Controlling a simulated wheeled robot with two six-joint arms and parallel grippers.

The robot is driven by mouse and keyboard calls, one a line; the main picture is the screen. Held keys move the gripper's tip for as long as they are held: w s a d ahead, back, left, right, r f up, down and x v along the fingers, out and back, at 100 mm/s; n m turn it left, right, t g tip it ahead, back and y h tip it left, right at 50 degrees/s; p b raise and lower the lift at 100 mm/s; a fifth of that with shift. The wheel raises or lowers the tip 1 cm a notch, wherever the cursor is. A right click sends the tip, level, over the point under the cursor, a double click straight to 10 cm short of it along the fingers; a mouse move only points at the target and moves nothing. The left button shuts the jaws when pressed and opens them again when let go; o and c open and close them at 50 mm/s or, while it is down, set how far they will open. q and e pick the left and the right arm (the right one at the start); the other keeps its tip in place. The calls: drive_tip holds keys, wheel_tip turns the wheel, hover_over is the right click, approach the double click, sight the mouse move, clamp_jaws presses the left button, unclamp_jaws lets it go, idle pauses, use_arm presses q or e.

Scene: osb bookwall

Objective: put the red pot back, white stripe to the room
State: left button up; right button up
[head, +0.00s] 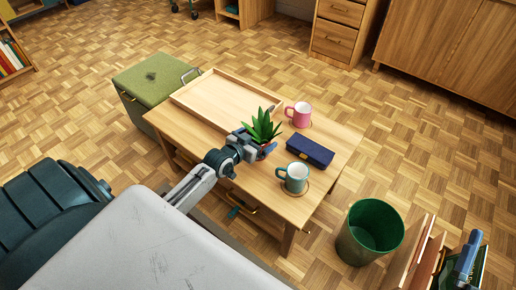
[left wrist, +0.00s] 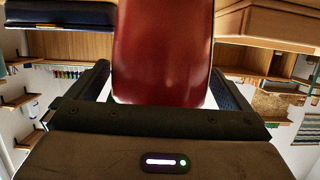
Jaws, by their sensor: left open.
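The red pot (left wrist: 162,50) fills the upper middle of the left wrist view, between the two fingers. The side facing that camera is plain red, with no white stripe showing. In the head view a spiky green plant (head: 263,127) stands in the pot on the low wooden table (head: 200,145), and my gripper hides most of the pot. My left gripper (head: 262,147) is open around the pot; I cannot tell whether the fingers touch it. My right gripper is not in view.
A wooden tray (head: 182,98) lies behind the plant. A pink mug (head: 299,115), dark blue case (head: 311,151) and teal mug (head: 292,178) stand to its right. A green-topped box (head: 155,77) adjoins the table, left. A green bin (head: 350,240) stands on the floor.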

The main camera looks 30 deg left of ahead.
use_arm(q)
drive_tip(key=shift+w+f, duration=0.1)
drive_tip(key=shift+w, duration=0.15)
drive_tip(key=c, duration=1.3)
drive_tip(key=shift+r, duration=0.2)
drive_tip(key=shift+c, duration=0.2)
